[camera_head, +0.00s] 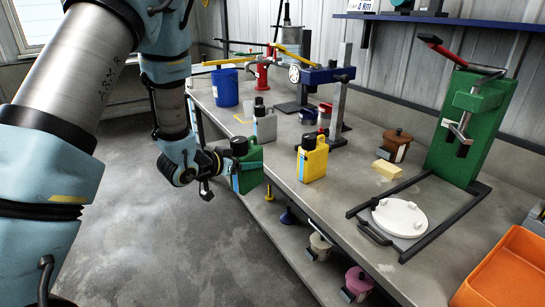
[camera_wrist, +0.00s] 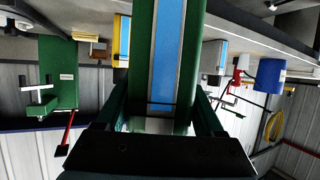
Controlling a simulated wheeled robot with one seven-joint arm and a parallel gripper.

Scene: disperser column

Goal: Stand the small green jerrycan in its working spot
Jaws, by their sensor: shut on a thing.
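The small green jerrycan (camera_head: 250,170) has a black cap and a blue label. It is upright in the head view, at the bench's left edge; I cannot tell its exact height there. My gripper (camera_head: 226,166) is shut on it from the left. In the wrist view the jerrycan (camera_wrist: 188,50) fills the middle, its blue label facing the camera, between the two fingers of my gripper (camera_wrist: 160,108). A yellow mark (camera_head: 240,118) shows on the bench beside a grey can (camera_head: 264,125). The jerrycan's underside is hidden in the wrist view.
A yellow jerrycan (camera_head: 313,160) stands on the bench (camera_head: 340,205) to the right. Behind are a blue bucket (camera_head: 225,88) and a blue stand (camera_head: 325,75). A green press (camera_head: 470,125), white round plate (camera_head: 400,217) and orange crate (camera_head: 508,270) are farther right.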

